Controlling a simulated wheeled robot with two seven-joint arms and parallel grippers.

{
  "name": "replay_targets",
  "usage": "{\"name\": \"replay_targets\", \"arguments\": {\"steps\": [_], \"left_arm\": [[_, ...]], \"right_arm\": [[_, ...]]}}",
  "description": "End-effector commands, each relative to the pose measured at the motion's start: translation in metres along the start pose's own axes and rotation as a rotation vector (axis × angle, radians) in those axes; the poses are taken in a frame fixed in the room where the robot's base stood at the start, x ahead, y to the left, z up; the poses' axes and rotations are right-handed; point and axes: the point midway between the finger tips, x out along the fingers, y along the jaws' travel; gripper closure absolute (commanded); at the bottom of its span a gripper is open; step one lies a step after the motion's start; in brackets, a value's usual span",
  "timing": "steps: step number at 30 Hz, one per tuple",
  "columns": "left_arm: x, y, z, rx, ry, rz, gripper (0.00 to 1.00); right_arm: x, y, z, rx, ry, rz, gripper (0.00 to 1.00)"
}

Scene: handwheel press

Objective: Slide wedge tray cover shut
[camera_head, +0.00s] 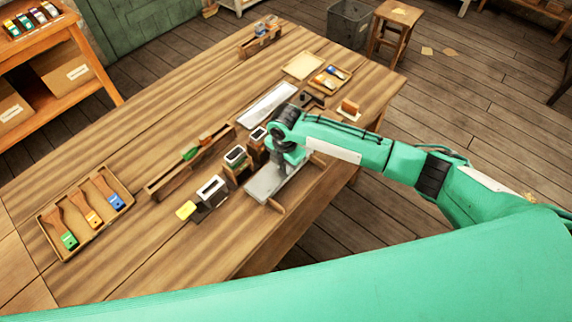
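A flat grey metal plate (264,184), which looks like the wedge tray cover, lies near the table's front edge. A wooden strip (277,206) shows at its near end, and another wooden edge (318,160) shows on its right. My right gripper (283,167) points down over the far part of the plate. It hides that part and whatever lies under it. Its fingers are too small and covered to tell whether they are open, or whether they touch the plate. My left gripper is not in view.
Small metal-topped blocks (211,189) stand close left of the plate. A long narrow wooden rack (175,178) lies behind them. A brush tray (50,217) is at the far left, and a pale metal sheet (267,105) lies farther back. The table's front left is clear.

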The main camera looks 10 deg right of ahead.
Motion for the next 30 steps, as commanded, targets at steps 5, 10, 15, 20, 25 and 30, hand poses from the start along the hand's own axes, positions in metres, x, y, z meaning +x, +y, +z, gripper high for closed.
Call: {"name": "replay_targets", "arguments": {"steps": [5,10,15,20,25,30], "left_arm": [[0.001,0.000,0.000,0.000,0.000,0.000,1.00],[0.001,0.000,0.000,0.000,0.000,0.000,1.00],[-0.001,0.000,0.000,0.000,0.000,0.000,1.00],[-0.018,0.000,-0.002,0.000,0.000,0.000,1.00],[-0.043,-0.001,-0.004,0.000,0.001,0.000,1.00],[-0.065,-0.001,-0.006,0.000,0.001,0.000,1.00]], "right_arm": [[0.007,-0.004,-0.003,-0.001,0.004,-0.012,0.35],[0.007,-0.004,-0.003,-0.001,0.004,-0.012,0.31],[0.005,-0.004,-0.003,-0.001,0.004,-0.011,0.31],[-0.014,-0.003,-0.002,-0.001,0.004,-0.009,0.31],[-0.042,-0.002,-0.002,-0.001,0.002,-0.005,0.31],[-0.067,-0.001,-0.001,0.000,0.002,-0.004,0.31]]}}
